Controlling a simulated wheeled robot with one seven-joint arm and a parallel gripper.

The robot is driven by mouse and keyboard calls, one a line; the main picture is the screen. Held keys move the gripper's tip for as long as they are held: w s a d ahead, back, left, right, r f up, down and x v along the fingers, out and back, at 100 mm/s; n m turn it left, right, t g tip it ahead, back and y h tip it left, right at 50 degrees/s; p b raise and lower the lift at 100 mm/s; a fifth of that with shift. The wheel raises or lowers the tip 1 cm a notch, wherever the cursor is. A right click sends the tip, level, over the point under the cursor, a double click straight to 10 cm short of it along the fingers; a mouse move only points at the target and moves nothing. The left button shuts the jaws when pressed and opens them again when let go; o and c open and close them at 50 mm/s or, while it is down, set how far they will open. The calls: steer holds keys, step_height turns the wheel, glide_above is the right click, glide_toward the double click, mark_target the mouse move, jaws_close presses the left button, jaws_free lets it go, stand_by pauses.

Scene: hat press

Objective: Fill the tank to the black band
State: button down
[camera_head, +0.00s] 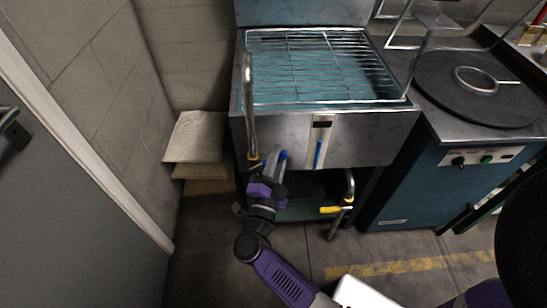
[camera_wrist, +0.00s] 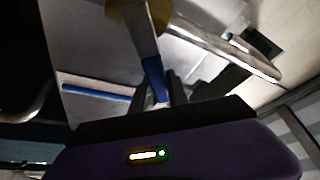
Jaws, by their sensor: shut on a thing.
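The tank (camera_head: 375,135) is a steel basin with a wire rack over blue-green water. On its front is a pale gauge strip with a blue column (camera_head: 318,154) and a black band (camera_head: 321,124) above it. The column's top is a little below the band. The blue column also shows in the wrist view (camera_wrist: 95,92). A tall metal pipe (camera_head: 249,100) rises at the tank's left corner, with a blue-tipped lever (camera_head: 282,155) near its lower end. My gripper (camera_head: 272,170) is shut on this blue lever, which also shows in the wrist view (camera_wrist: 154,79).
A yellow-handled valve (camera_head: 331,210) hangs below the tank at right. A blue cabinet with a dark round plate (camera_head: 440,90) stands to the right. Stacked boards (camera_head: 197,138) lie at left against the wall. The floor in front is partly clear.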

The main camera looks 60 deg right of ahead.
steer(key=shift+s+d+f+m+g+b, duration=0.25)
steer(key=shift+f+m, duration=0.2)
steer(key=shift+m, duration=0.3)
steer(key=shift+s+f+m+g+b, duration=0.2)
steer(key=shift+f+m+g, duration=0.2)
steer(key=shift+m, duration=0.35)
steer(key=c, duration=1.6)
jaws_free()
steer(key=shift+o, duration=0.2)
steer(key=v, duration=0.7)
steer(key=shift+a, duration=0.35)
steer(key=shift+s, duration=0.15)
